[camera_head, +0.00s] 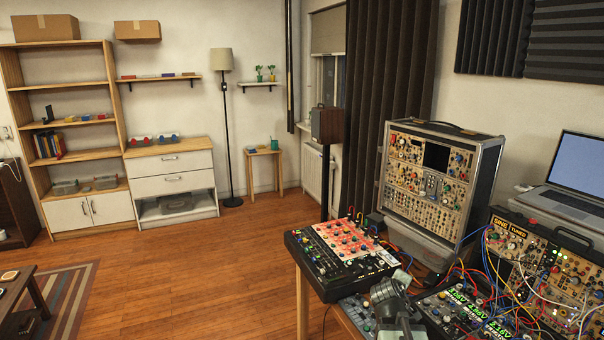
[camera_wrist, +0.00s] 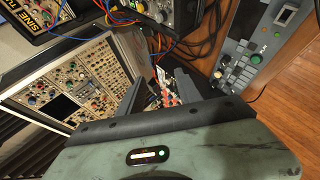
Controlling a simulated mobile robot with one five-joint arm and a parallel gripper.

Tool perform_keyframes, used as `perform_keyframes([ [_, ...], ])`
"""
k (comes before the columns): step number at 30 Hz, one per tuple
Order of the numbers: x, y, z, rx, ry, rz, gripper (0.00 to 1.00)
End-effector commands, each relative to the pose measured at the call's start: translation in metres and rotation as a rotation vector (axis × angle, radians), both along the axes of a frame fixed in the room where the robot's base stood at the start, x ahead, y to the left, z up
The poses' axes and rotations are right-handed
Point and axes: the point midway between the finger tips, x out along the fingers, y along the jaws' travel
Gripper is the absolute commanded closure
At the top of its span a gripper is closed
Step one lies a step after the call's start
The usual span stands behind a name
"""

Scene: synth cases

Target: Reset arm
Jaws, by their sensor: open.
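My gripper (camera_head: 390,295) shows at the bottom of the head view, grey-green and dark. It is above the equipment table, just in front of the red-and-black mixer (camera_head: 343,248). In the wrist view its grey-green body fills the lower part, with dark jaw parts (camera_wrist: 162,92) at its front edge. The jaws are open, and I see nothing held between them. The rest of my arm is mostly out of the head view.
A modular synth case (camera_head: 436,184) stands upright behind the gripper. Patch cables and a synth case marked "SINE" (camera_head: 512,233) crowd the right, with a laptop (camera_head: 578,175) above. A grey panel device (camera_wrist: 252,45) lies nearby. The wooden floor (camera_head: 215,265) is open at left.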

Motion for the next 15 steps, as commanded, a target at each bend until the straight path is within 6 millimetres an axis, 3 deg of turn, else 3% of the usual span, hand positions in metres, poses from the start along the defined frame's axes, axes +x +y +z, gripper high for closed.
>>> perform_keyframes([
  [1, -0.003, 0.042, -0.017, 0.105, 0.037, -0.012, 0.59],
  [3, -0.018, 0.095, -0.045, 0.274, 0.112, -0.063, 0.59],
  [6, -0.056, 0.156, -0.079, 0.506, 0.257, -0.185, 0.59],
  [9, -0.106, 0.19, -0.102, 0.708, 0.42, -0.37, 0.59],
  [12, -0.141, 0.21, -0.108, 0.815, 0.54, -0.515, 0.59],
  [15, -0.158, 0.215, -0.109, 0.839, 0.584, -0.607, 0.59],
])
